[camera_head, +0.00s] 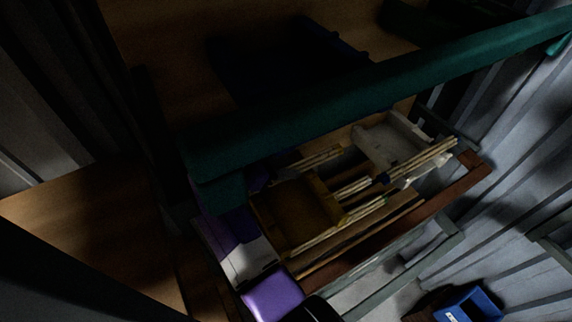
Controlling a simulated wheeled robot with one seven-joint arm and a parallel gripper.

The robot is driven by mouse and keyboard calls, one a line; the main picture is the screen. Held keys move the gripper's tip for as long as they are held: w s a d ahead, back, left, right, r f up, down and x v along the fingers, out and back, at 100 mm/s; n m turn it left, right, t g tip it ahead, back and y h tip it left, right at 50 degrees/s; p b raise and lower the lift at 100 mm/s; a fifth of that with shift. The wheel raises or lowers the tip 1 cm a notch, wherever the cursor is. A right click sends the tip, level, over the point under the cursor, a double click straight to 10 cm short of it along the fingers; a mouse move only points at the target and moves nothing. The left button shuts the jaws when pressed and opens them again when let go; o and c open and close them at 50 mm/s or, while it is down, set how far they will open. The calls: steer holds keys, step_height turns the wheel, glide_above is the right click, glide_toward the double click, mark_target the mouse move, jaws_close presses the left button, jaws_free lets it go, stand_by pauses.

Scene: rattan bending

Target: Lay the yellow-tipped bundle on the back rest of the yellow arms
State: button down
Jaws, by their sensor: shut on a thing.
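Several pale rods lie in bundles on the bench below a dark green beam. One bundle (422,160) slants up to the right past a dark blue mark, over a pale grey block. Another bundle (335,227) runs past the front of an ochre-brown block (285,205), with a small green mark at its right end. Shorter rods (312,160) lie behind that block. I cannot make out a yellow tip on any bundle, and yellow arms with a back rest are not clearly recognisable. I do not see my gripper; the beam and deep shadow hide much.
The dark green beam (380,85) crosses above the bench. A pale grey block (395,145) sits at the right. A red-brown edge (425,210) bounds the bench's front. Purple and whitish parts (272,293) stand at lower left. A blue bin (470,303) is at lower right.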

steer(key=shift+f, duration=0.15)
steer(key=shift+f, duration=0.15)
steer(key=c, duration=1.1)
jaws_free()
steer(key=shift+r, duration=0.25)
steer(key=b+v, duration=0.2)
steer(key=v, duration=0.5)
steer(key=shift+a+r, duration=0.1)
steer(key=shift+a, duration=0.05)
